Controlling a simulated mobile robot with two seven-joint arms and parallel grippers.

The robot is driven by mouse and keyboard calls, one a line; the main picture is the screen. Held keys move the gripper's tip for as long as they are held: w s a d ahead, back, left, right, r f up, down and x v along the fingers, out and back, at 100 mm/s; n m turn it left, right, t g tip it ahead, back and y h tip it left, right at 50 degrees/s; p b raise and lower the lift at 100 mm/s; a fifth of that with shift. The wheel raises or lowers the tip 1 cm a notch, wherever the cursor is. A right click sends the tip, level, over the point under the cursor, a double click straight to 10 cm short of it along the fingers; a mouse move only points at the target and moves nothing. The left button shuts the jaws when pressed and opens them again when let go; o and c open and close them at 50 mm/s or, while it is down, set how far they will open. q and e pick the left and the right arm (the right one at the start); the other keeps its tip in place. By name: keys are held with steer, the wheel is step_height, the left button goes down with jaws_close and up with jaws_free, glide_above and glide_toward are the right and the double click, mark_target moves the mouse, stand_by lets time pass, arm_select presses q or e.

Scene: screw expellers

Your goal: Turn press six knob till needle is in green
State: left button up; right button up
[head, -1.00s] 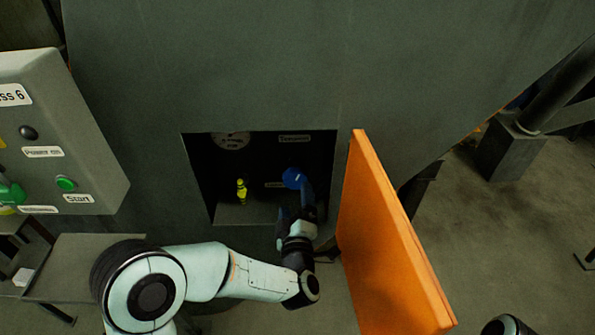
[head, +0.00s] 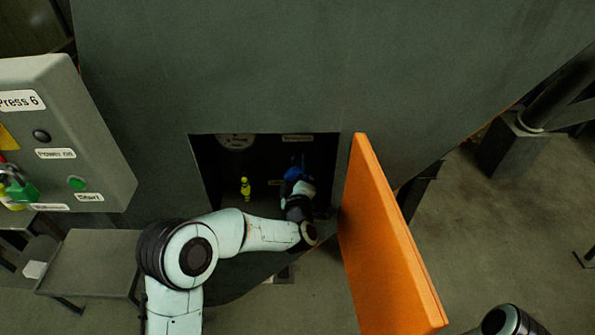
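The blue knob (head: 294,174) sits inside the dark recess of the press, on its right side. My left gripper (head: 297,181) reaches into the recess and is at the knob, overlapping it in view. Its fingers are too dark and hidden to tell whether they are open or shut on it. The gauge (head: 236,141) is at the top left of the recess. Only its lower part shows, and its needle cannot be made out. My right gripper is not in view.
An orange door (head: 385,240) stands open right of the recess. A small yellow item (head: 245,188) stands inside the recess at left. The Press 6 control box (head: 75,135) is at the left, above a grey table (head: 95,262). Open floor lies at the right.

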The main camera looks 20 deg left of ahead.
arm_select(q)
steer(key=c, duration=0.8)
steer(key=shift+o, duration=0.2)
steer(key=shift+m+b, duration=0.5)
steer(key=shift+b, duration=0.15)
steer(key=shift+m+b, duration=0.5)
steer(key=shift+m, duration=1.4)
steer(key=shift+r+m, duration=0.1)
steer(key=shift+m, duration=1.9)
steer(key=o, duration=1)
